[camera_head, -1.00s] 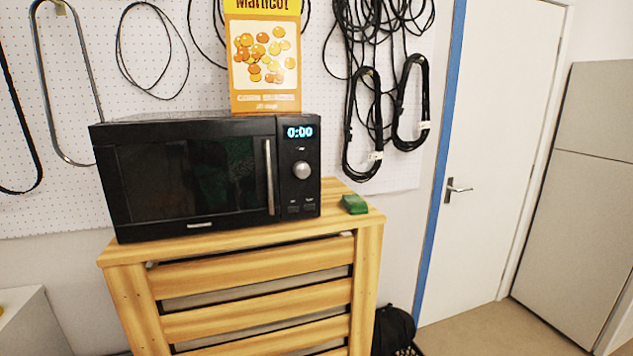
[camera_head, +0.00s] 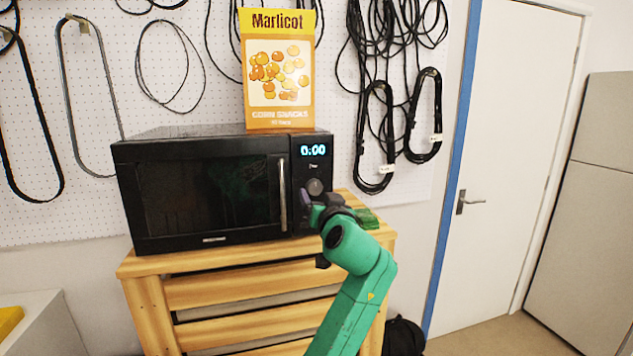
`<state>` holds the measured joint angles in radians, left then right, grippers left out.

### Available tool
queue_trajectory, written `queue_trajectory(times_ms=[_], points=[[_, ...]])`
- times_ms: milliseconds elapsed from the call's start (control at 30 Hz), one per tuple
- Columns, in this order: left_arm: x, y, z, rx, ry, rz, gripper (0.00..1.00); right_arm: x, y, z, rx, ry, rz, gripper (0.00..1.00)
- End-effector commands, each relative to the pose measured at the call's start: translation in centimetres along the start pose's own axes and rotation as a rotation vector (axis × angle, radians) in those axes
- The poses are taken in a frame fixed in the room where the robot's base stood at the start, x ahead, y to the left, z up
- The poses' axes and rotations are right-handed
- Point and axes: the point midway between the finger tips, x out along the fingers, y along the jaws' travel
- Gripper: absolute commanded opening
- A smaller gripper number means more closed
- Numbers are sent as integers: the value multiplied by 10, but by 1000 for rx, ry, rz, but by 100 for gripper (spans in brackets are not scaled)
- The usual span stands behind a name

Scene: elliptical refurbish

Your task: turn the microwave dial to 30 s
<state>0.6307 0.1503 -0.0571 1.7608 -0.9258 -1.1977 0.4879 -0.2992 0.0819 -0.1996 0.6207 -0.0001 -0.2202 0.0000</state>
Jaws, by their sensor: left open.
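The black microwave (camera_head: 205,190) stands on a wooden cabinet, its door shut. Its display (camera_head: 313,150) reads 0:00. The round grey dial (camera_head: 315,187) is below the display on the right-hand panel. My left gripper (camera_head: 308,198) is in front of the panel, just below the dial, at the end of a green arm. It is open. It hides the lower panel and buttons. I cannot tell whether a fingertip touches the dial. My right gripper is not in view.
A yellow-orange snack box (camera_head: 280,75) stands on the microwave. A green object (camera_head: 367,218) lies on the wooden cabinet (camera_head: 240,290) right of the microwave, partly behind my arm. Black cables (camera_head: 375,130) hang on the pegboard. A white door (camera_head: 500,150) is at right.

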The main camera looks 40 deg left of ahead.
Motion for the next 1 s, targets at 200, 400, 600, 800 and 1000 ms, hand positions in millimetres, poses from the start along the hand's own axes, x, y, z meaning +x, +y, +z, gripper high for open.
queue_trajectory(times_ms=[200,400,600,800,1000], points=[[40,0,-2,2,-1,0,80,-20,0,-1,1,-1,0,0],[46,1,1,0,0,2,80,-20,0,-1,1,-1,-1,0],[45,1,1,0,0,2,46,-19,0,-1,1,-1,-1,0],[45,1,1,1,0,2,0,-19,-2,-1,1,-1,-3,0],[45,1,0,24,-2,3,0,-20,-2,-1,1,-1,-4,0]])
